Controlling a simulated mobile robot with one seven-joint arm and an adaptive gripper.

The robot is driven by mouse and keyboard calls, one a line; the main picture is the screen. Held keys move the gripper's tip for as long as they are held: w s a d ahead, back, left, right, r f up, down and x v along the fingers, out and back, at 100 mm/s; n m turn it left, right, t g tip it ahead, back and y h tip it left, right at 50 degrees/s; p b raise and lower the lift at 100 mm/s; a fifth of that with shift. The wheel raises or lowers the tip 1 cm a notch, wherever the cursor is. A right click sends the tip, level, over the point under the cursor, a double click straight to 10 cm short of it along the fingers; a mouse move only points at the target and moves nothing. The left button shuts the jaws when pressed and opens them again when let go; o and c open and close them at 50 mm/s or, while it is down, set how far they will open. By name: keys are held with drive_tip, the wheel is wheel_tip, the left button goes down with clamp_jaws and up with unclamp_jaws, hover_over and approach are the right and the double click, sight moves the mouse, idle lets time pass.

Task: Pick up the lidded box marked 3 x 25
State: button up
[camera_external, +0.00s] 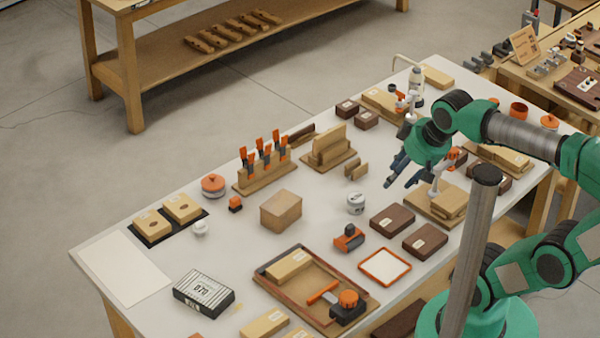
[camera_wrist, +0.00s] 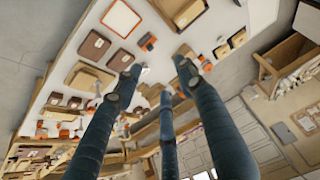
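I cannot read a 3 x 25 mark on any box. Small labels show on two dark brown boxes, one (camera_external: 392,220) near the bench middle and one (camera_external: 425,241) to its right. Two smaller dark boxes, one (camera_external: 347,108) and one (camera_external: 367,120), lie at the back. A black-and-white box (camera_external: 203,291) at front left has a different print. In the wrist view, dark boxes (camera_wrist: 95,45) (camera_wrist: 121,60) lie at upper left. My gripper (camera_external: 402,172) hangs above the bench, fingers spread, holding nothing; its fingers also show in the wrist view (camera_wrist: 158,82).
A wooden tray (camera_external: 268,283) with an orange-and-black tool, an orange-rimmed square dish (camera_external: 385,267), a plain wooden block (camera_external: 281,211) and a rack of orange-handled tools (camera_external: 263,176) crowd the bench. A white jar (camera_external: 355,203) stands near my gripper. The white sheet (camera_external: 122,268) at left is bare.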

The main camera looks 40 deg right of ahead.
drive_tip(key=shift+o, duration=0.5)
drive_tip(key=o, duration=1.4)
drive_tip(key=shift+o, duration=0.2)
drive_tip(key=shift+w, duration=0.1)
